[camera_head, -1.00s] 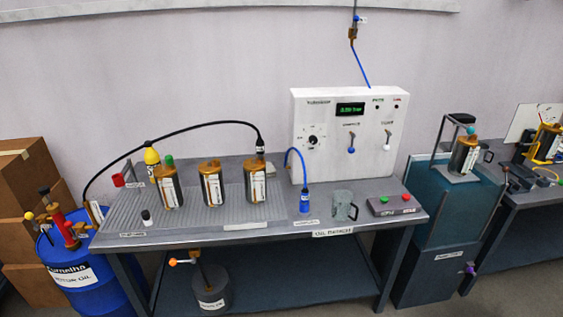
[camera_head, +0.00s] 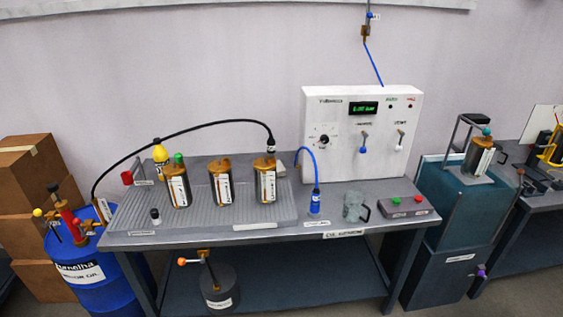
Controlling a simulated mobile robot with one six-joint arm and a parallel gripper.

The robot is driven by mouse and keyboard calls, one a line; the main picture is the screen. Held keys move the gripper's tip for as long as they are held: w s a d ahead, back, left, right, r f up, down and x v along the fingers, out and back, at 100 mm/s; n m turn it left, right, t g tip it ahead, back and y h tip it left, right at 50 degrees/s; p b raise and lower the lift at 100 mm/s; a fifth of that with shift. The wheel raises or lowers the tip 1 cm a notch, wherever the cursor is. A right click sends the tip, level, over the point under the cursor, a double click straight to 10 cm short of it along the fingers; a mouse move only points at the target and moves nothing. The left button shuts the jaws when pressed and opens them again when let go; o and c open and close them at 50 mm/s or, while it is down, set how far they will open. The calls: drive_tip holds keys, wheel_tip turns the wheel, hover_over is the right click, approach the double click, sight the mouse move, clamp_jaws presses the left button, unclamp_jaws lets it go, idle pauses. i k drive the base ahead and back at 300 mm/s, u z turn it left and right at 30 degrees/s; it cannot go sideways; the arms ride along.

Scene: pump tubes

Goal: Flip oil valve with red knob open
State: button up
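A red knob (camera_head: 127,177) shows at the left back of the grey workbench (camera_head: 290,237), beside a small metal frame. It is small here, and I cannot tell the valve's body or position. A second red part, a red pump (camera_head: 72,222) with black and yellow knobs, stands on top of the blue oil barrel (camera_head: 82,270) left of the bench. My gripper is not in view.
Several metal canisters (camera_head: 220,183) stand on the bench's ribbed tray, with a black hose arching behind. A white control box (camera_head: 360,133), a blue nozzle (camera_head: 315,202) and a grey jug (camera_head: 354,205) are to the right. Cardboard boxes (camera_head: 28,175) stack at far left.

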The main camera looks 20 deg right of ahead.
sight(76, 221)
drive_tip(key=u, duration=0.4)
drive_tip(key=i, duration=0.75)
drive_tip(key=z, duration=0.85)
drive_tip(key=k, duration=0.15)
drive_tip(key=u, duration=2.75)
